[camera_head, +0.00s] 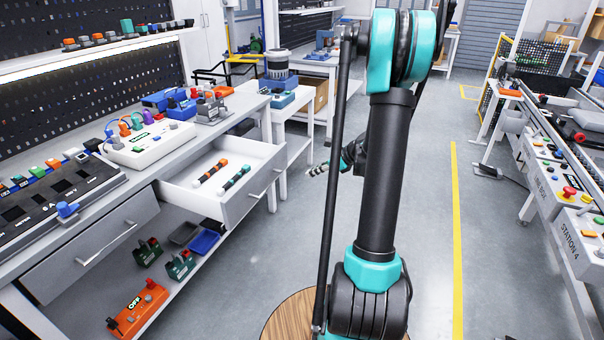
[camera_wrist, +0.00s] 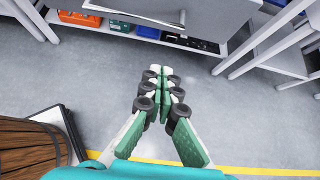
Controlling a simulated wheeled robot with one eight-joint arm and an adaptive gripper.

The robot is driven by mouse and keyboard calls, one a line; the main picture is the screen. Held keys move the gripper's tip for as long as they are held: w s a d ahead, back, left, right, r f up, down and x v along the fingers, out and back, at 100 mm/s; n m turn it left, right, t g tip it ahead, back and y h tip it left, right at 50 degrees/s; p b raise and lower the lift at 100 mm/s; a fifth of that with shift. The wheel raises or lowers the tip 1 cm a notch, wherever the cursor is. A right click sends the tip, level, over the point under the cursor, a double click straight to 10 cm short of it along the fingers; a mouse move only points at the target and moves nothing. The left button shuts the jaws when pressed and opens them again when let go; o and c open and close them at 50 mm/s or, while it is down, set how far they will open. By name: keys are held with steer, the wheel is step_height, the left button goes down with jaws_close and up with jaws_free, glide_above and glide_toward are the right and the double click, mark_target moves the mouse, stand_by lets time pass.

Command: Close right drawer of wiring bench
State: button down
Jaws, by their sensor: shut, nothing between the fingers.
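The right drawer (camera_head: 256,187) of the wiring bench (camera_head: 112,203) is pulled out, with its grey front and bar handle facing the aisle. An orange-and-black tool (camera_head: 209,173) and a teal-and-black tool (camera_head: 236,179) lie inside it. The left drawer (camera_head: 95,243) looks flush with the bench. My gripper (camera_head: 318,170) is in the aisle to the right of the open drawer, apart from it, and partly hidden behind my arm. In the wrist view, my gripper (camera_wrist: 163,72) is shut and empty above the floor, with a drawer front and handle (camera_wrist: 135,14) beyond its tips.
The bench's lower shelf holds an orange box (camera_head: 138,309), green boxes and a blue bin (camera_head: 204,243). A white side table (camera_head: 291,112) stands beyond the drawer. A conveyor station (camera_head: 565,190) is at the right.

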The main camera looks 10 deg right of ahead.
steer(key=w+a+f, duration=0.5)
steer(key=w+a, duration=0.1)
steer(key=a, duration=0.3)
steer(key=shift+w, duration=0.15)
steer(key=shift+w+a, duration=0.1)
glide_above(224, 170)
steer(key=shift+s+d, duration=0.3)
steer(key=shift+d, duration=0.15)
steer(key=shift+w+a+r, duration=0.1)
steer(key=shift+w+a, duration=0.25)
steer(key=shift+a, duration=0.15)
